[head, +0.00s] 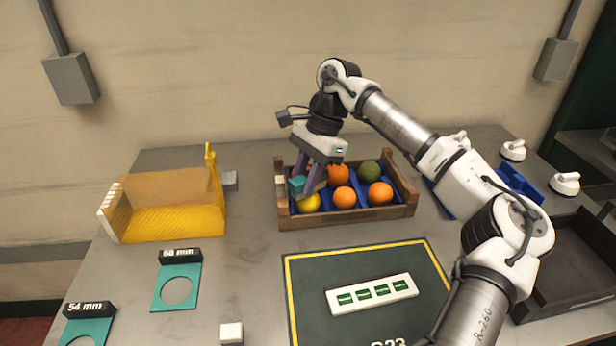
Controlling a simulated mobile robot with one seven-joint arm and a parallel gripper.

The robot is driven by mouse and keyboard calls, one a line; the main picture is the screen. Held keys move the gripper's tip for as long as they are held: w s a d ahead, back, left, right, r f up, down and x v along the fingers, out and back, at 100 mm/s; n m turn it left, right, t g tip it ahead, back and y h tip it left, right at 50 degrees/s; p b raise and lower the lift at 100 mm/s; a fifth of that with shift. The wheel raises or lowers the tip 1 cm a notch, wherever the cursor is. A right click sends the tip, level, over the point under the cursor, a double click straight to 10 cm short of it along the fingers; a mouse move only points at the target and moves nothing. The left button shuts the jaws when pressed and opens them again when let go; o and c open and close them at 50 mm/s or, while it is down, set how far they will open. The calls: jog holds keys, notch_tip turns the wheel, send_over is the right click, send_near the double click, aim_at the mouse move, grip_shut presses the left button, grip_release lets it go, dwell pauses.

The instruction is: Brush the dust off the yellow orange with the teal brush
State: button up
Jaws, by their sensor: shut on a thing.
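My gripper (308,183) points down over the left side of a wooden crate (345,217) and is shut on the teal brush (296,184). The yellow orange (308,203) sits in the crate's front left compartment. The brush is just above and to the left of it; I cannot tell whether they touch. The fingers hide part of the brush and the upper edge of the yellow orange. Any dust on the fruit is too small to make out.
The crate's blue insert also holds several orange fruits (380,193) and a dark green one (369,173). Teal ring gauges (178,287) lie front left. A dark mat with a white label strip (372,295) lies in front. A dark tray (572,262) stands right.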

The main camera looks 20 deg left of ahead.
jog(key=shift+s+a, duration=0.55)
jog(key=shift+s, duration=0.15)
jog(key=shift+w+d, duration=0.85)
jog(key=shift+w, duration=0.25)
jog(key=shift+s+a+b, duration=0.3)
jog(key=shift+s+a, duration=0.5)
jog(key=shift+s, duration=0.3)
jog(key=shift+w+d, duration=0.4)
jog(key=shift+w, duration=0.15)
jog(key=shift+r+p, duration=2.4)
jog(key=shift+r, duration=1.15)
